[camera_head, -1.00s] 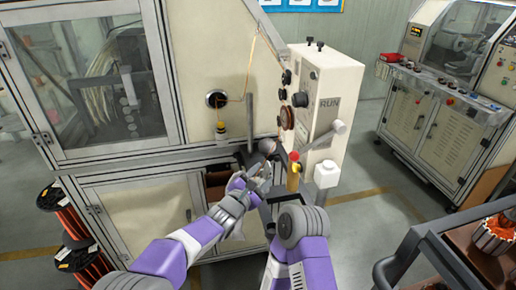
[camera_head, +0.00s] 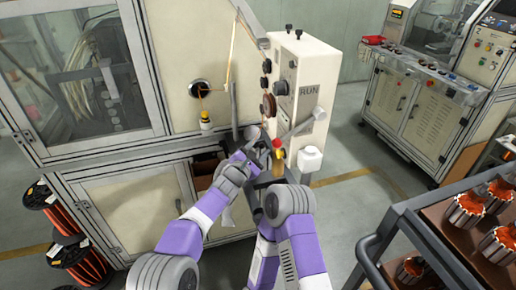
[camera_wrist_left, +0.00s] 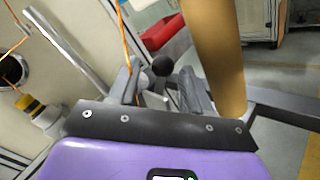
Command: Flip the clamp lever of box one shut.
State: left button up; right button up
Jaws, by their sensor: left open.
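My left gripper (camera_head: 250,150) is at the front of the winding machine, close to the left of an upright tan post with a red and yellow top (camera_head: 277,150). In the left wrist view its fingers (camera_wrist_left: 160,90) are open and apart. Two dark round knobs (camera_wrist_left: 162,66) show between and beyond the fingers; I cannot tell whether either belongs to the clamp lever. The tan post (camera_wrist_left: 218,55) stands just right of the fingers. I cannot make out the clamp lever or box one for certain. My right arm rises at lower centre, but its gripper is not visible.
A white control box marked RUN (camera_head: 300,85) stands behind the post, with a grey bar (camera_head: 303,122) jutting out. An orange wire (camera_wrist_left: 122,35) passes near the left finger. A cart with copper armatures (camera_head: 465,210) is at right. Open floor (camera_head: 340,215) lies between.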

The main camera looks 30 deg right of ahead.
pick_arm(q)
grip_shut()
dwell(0.3)
jog(key=shift+w+a+b, duration=0.1)
jog(key=shift+w+b, duration=0.05)
jog(key=shift+b, duration=0.5)
